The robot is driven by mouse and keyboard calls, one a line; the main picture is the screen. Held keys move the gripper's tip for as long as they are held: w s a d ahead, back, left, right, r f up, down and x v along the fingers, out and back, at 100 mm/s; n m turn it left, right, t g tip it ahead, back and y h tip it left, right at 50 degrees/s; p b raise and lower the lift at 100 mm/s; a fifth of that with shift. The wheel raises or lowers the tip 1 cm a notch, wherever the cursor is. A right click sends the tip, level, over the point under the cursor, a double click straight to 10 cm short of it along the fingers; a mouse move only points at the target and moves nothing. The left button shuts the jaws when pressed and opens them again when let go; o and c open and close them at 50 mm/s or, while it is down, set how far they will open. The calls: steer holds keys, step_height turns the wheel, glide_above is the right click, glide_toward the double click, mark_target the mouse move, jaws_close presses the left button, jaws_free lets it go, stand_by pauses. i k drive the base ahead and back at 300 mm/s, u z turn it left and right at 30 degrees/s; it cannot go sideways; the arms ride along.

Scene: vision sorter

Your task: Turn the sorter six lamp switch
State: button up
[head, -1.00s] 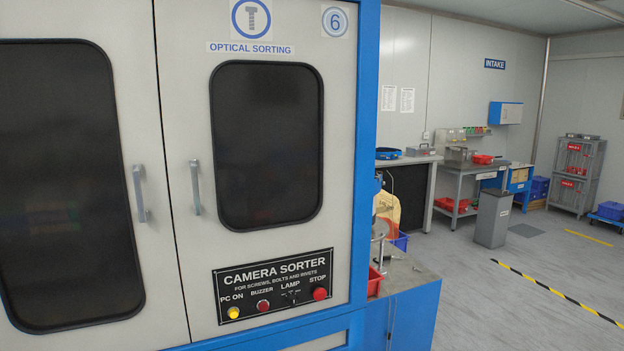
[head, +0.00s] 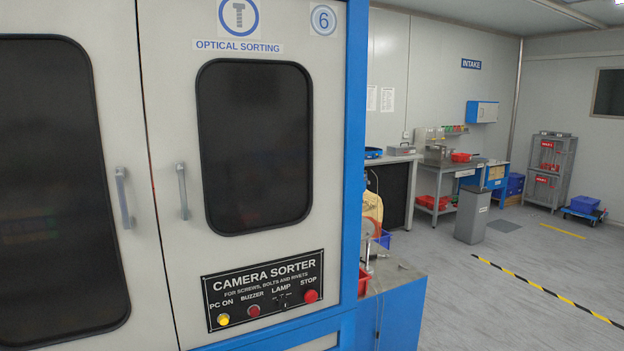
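The camera sorter (head: 160,215), marked with a 6 sign (head: 323,19), fills the left half of the head view. Its black control panel (head: 235,283) sits low on the right door. The lamp switch (head: 282,299) is a small dark knob under the word LAMP, between the red buzzer button (head: 253,310) and the red stop button (head: 311,296). A yellow PC ON button (head: 223,320) is at the panel's left. The knob's setting is too small to read. My gripper is not in view.
A blue-sided bench (head: 400,315) with a red bin (head: 364,282) adjoins the sorter's right side. A grey waste bin (head: 473,215) and a workbench (head: 440,180) stand farther back. Open floor (head: 470,320) lies at the right, crossed by a yellow-black line.

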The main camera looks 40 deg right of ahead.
mark_target(283, 304)
steer(key=z, duration=0.7)
steer(key=k, duration=1)
steer(key=u, duration=0.05)
steer(key=i, duration=0.85)
